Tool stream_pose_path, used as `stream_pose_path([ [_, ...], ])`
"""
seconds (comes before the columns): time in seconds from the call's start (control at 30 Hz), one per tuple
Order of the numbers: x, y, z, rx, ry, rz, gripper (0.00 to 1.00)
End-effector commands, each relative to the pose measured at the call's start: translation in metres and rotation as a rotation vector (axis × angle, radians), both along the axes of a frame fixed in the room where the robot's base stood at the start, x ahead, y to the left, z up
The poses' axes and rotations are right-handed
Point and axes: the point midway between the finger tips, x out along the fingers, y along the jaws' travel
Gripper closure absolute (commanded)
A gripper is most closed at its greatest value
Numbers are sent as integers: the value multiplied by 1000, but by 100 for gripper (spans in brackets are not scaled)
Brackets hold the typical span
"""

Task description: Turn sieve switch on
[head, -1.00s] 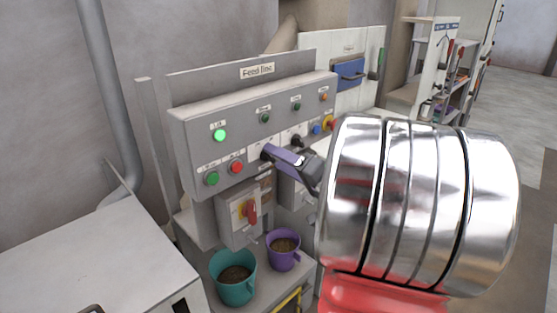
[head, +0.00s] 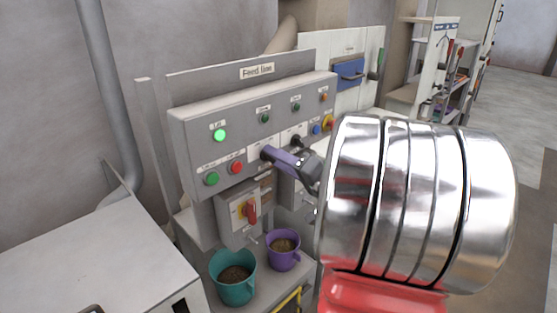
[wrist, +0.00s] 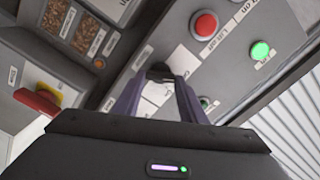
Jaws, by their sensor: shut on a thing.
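The grey Feed line panel (head: 240,130) stands in front of me in the head view, with lamps, buttons and black switch knobs. My gripper (head: 270,155) reaches its lower row from the right. Its purple fingers are shut on a black switch knob (wrist: 160,72), which shows between the fingertips in the wrist view. The small labels are too blurred to tell whether this is the sieve switch. Another black knob (head: 297,140) sits to the right of my fingers. The knob's pointing direction is mostly hidden by the fingers.
A lit green lamp (head: 219,135), a green button (head: 211,178) and a red button (head: 236,168) are at the panel's left. A red-handled switch box (head: 240,212) is below. A teal cup (head: 234,280) and a purple cup (head: 283,250) stand on the ledge underneath.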

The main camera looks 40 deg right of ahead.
Motion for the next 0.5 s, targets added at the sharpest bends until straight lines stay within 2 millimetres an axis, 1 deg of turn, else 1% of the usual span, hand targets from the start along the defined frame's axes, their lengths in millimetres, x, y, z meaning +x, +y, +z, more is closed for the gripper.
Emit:
stream_pose_path([
  [0.27, 0, -1, -2, 27, 5, -3, 85],
  [0.5, 0, -1, -3, 121, 8, -5, 85],
])
